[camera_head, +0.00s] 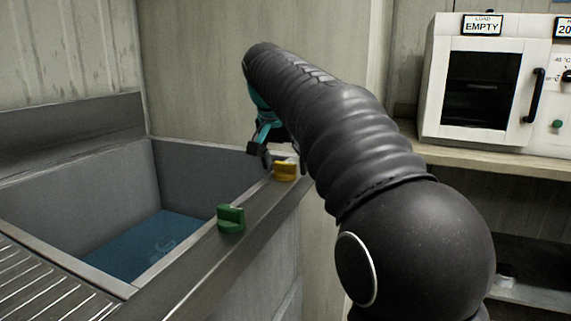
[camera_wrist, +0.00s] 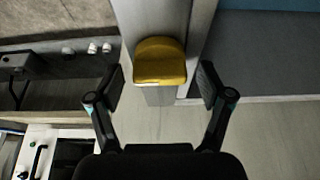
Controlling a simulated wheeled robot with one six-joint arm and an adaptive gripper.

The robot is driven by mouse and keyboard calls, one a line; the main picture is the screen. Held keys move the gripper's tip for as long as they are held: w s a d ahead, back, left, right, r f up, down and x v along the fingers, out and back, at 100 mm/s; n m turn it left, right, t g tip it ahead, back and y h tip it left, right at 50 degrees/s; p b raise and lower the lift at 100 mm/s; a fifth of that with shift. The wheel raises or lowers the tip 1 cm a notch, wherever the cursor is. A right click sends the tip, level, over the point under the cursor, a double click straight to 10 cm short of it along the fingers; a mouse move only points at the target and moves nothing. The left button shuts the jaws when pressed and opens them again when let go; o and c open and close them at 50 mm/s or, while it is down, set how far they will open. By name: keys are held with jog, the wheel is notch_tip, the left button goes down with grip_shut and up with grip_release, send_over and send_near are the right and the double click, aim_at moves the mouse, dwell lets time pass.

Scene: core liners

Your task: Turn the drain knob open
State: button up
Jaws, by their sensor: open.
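A yellow knob (camera_head: 286,170) and a green knob (camera_head: 231,218) stand on the front metal rim of a sink (camera_head: 190,262). The pictures do not show which one is the drain knob. Blue-tinted water (camera_head: 150,250) lies in the basin. My gripper (camera_head: 262,150) is near the yellow knob, partly hidden by my arm in the head view. In the wrist view my gripper (camera_wrist: 160,92) is open, with one finger to each side of the yellow knob (camera_wrist: 160,62) and gaps between them. The green knob is not in the wrist view.
A white oven (camera_head: 483,80) with an "EMPTY" label stands on a shelf (camera_head: 470,160) at the right. A wall (camera_head: 240,100) rises behind the sink. A ribbed drainboard (camera_head: 40,290) is at the lower left. Open floor (camera_wrist: 270,140) shows in the wrist view.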

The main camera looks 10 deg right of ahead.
jog(key=shift+f, duration=0.1)
jog(key=shift+c, duration=0.2)
jog(key=c, duration=1.1)
